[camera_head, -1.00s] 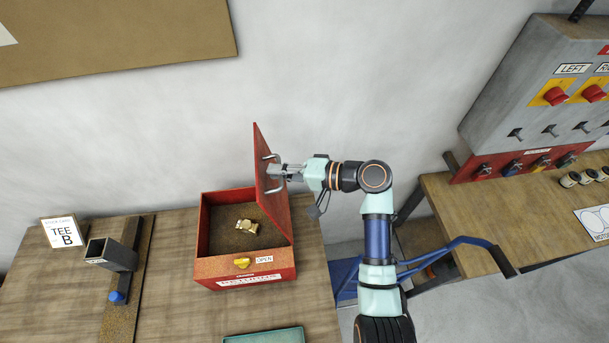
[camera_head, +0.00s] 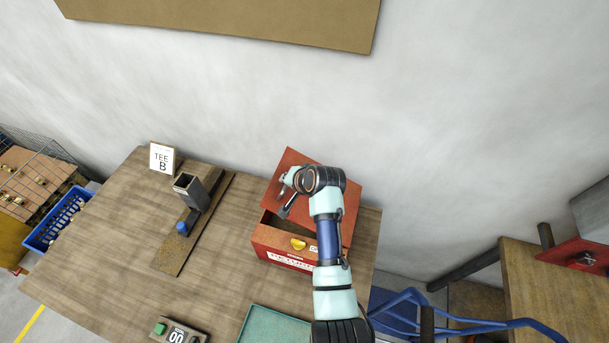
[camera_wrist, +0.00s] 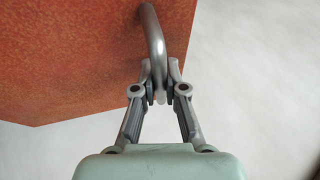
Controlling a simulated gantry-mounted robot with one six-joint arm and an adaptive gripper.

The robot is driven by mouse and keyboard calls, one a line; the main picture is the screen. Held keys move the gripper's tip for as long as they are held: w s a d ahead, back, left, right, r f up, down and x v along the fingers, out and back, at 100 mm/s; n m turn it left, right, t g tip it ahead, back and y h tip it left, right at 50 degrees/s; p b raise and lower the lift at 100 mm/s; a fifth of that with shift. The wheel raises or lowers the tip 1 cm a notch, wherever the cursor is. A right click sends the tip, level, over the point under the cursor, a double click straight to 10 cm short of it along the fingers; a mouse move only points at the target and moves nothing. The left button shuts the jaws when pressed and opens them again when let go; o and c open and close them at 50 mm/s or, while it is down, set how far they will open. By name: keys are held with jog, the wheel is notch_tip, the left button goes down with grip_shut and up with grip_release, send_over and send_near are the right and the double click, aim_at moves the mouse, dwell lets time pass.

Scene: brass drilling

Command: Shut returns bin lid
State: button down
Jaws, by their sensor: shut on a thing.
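My gripper (camera_wrist: 166,92) is shut on the grey bar handle (camera_wrist: 154,40) of the lid in the wrist view.
A grey square-tube fixture (camera_head: 190,188) with a blue knob and a TEE B card (camera_head: 162,158) stand left of the bin. A teal tray (camera_head: 270,325) and a counter box (camera_head: 180,333) lie in front. A blue trolley frame (camera_head: 400,310) is at the right.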

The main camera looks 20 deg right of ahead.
aim_at(282, 193)
jog(key=w+a+f+g+h+b, duration=0.2)
jog(key=a+f+b, duration=0.1)
jog(key=f+b, duration=0.4)
notch_tip(282, 193, down, 4)
jog(key=shift+w+r+n, duration=0.1)
jog(key=shift+w+n, duration=0.05)
jog(key=shift+n, duration=0.15)
jog(key=shift+a, duration=0.1)
jog(key=c, duration=1.2)
grip_release()
jog(key=shift+w, duration=0.1)
jog(key=shift+r, duration=0.1)
jog(key=v, duration=1.2)
jog(key=shift+a, duration=0.15)
